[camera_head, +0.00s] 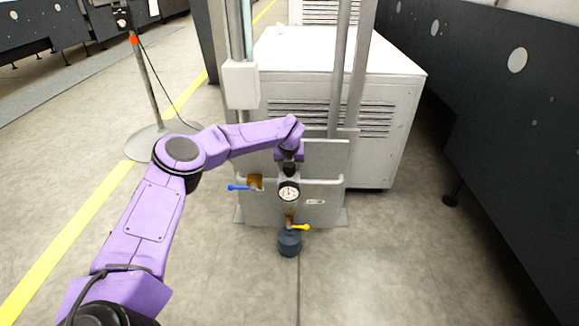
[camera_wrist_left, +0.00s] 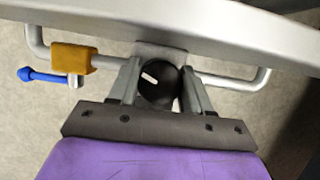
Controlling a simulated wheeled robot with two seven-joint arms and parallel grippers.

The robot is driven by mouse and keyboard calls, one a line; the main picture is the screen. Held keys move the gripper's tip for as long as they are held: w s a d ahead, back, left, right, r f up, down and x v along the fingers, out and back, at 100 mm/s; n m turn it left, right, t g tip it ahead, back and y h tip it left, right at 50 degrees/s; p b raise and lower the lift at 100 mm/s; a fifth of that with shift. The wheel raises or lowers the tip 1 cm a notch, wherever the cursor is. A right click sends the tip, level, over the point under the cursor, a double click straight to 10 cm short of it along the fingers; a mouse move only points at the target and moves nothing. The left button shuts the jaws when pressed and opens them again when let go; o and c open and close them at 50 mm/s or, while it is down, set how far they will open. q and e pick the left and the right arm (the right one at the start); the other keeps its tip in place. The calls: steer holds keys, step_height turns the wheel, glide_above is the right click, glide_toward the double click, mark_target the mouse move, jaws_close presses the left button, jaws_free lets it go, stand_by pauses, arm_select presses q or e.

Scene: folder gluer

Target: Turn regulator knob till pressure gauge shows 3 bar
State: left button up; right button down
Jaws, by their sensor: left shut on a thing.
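The regulator knob (camera_wrist_left: 158,84) is black and round with a white mark, seen from above in the left wrist view. My left gripper (camera_wrist_left: 160,92) has a finger on each side of it and is shut on it. In the head view my left gripper (camera_head: 290,165) is above the pressure gauge (camera_head: 289,192), on the knob. The gauge has a round white face with a dark rim; its reading is too small to tell. My right gripper is not in view.
A brass valve with a blue handle (camera_head: 238,187) is left of the gauge; the blue handle also shows in the wrist view (camera_wrist_left: 42,76). A yellow handle (camera_head: 300,227) and dark bowl (camera_head: 289,243) hang below. A white cabinet (camera_head: 390,75) stands behind. Floor in front is clear.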

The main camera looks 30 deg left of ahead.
mark_target(294, 182)
arm_select(q)
steer(key=shift+n+g+y+b, duration=0.5)
steer(key=shift+n+b, duration=0.1)
steer(key=shift+n, duration=1.3)
steer(key=o, duration=1.1)
steer(key=shift+c, duration=0.2)
steer(key=p+v, duration=0.2)
steer(key=v, duration=0.8)
steer(key=shift+d+r+p, duration=0.2)
steer(key=shift+d+p, duration=0.05)
steer(key=shift+p, duration=0.15)
